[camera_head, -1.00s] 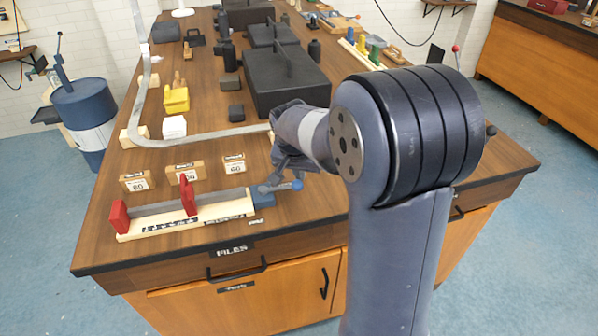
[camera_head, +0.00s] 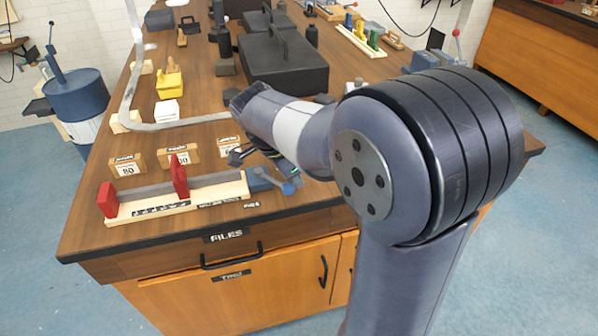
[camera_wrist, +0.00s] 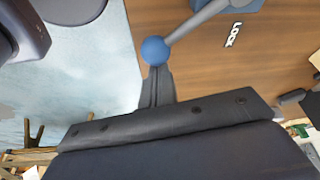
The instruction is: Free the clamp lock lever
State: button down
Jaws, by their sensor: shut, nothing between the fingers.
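The clamp has a pale wooden base (camera_head: 215,192) with red jaws (camera_head: 179,175) on a grey bar. A blue block (camera_head: 258,180) sits at its right end in the head view. The lock lever (camera_wrist: 196,20) is a grey rod ending in a blue ball (camera_wrist: 155,50); the ball also shows in the head view (camera_head: 288,188). My gripper (camera_wrist: 156,78) is shut and empty, with its fingertips at the ball's near side in the wrist view. I cannot tell whether they touch. In the head view my gripper (camera_head: 262,158) is partly hidden, just above the lever.
A LOCK label (camera_wrist: 233,34) lies on the bench beside the lever. Labelled wooden blocks (camera_head: 128,167) stand behind the clamp. A bent metal strip (camera_head: 180,123) and a black case (camera_head: 285,72) lie farther back. The bench's front edge (camera_head: 150,243) is close to the clamp.

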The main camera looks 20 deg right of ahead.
jog(key=s+a+m, duration=0.1)
jog(key=m, duration=0.1)
jog(key=s+a+m+g, duration=0.1)
jog(key=m, duration=0.1)
jog(key=shift+a, duration=0.35)
jog(key=shift+s+a, duration=0.25)
jog(key=shift+a, duration=0.4)
